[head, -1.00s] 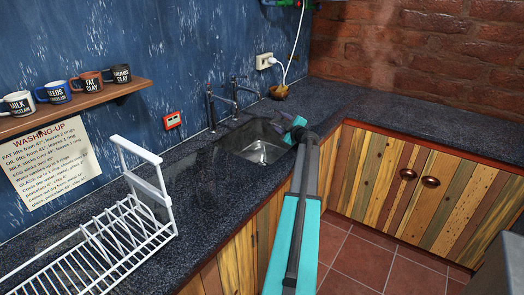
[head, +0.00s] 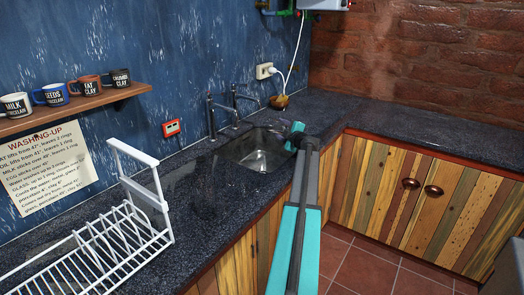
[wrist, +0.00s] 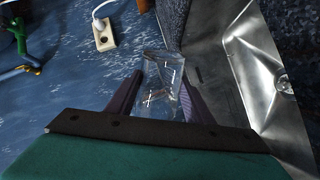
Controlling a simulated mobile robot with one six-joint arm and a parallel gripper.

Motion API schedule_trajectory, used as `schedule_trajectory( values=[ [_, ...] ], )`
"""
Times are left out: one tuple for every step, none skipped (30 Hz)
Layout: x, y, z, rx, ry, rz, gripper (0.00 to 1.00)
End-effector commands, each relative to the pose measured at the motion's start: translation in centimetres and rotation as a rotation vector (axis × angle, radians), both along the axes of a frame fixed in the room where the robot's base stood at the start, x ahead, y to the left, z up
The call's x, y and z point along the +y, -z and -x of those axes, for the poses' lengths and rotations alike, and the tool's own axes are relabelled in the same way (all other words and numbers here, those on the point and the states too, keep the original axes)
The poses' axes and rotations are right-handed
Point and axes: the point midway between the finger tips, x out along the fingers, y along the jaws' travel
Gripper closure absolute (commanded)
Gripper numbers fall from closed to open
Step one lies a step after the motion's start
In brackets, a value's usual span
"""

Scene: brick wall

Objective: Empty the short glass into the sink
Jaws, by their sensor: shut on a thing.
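My gripper (wrist: 163,98) is shut on a clear short glass (wrist: 165,68), which sits between its two dark fingers in the wrist view. The glass looks tilted in that view, and I cannot tell what is inside it. The metal sink (wrist: 270,75) lies to the right of the glass there, with its drain near the right edge. In the head view the sink (head: 250,158) is set into the dark counter, and my wrist is at its right edge.
A tap (head: 234,103) stands behind the sink. A socket (head: 264,71) with a white plug is on the blue wall, above a small brown pot (head: 279,101). A white dish rack (head: 160,205) stands at the left front. Several mugs sit on a wall shelf (head: 60,112).

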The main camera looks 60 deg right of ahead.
Motion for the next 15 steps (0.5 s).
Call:
schedule_trajectory(
  values=[
    [0.03,-0.06,-0.02,0.006,0.001,0.010,0.84],
    [0.04,-0.01,-0.03,0.011,0.001,0.017,0.84],
    [0.05,0.04,-0.03,0.018,0.000,0.027,0.84],
    [0.06,0.08,-0.04,0.023,0.000,0.033,0.84],
    [0.08,0.10,-0.05,0.027,0.000,0.039,0.84],
    [0.07,0.14,-0.05,0.031,0.000,0.044,0.84],
    [0.07,0.14,-0.05,0.032,0.000,0.047,0.84],
    [0.07,0.16,-0.04,0.033,0.000,0.049,0.84],
    [0.07,0.17,-0.04,0.035,0.000,0.051,0.84],
    [0.07,0.18,-0.04,0.035,0.000,0.052,0.84],
    [0.07,0.19,-0.05,0.036,0.000,0.053,0.84],
    [0.07,0.20,-0.05,0.038,0.001,0.056,0.84],
    [0.01,0.22,0.00,0.040,0.000,0.058,0.84],
    [-0.06,0.22,0.07,0.041,0.001,0.060,0.84],
    [0.00,0.24,0.02,0.043,0.001,0.062,0.84]
  ],
)
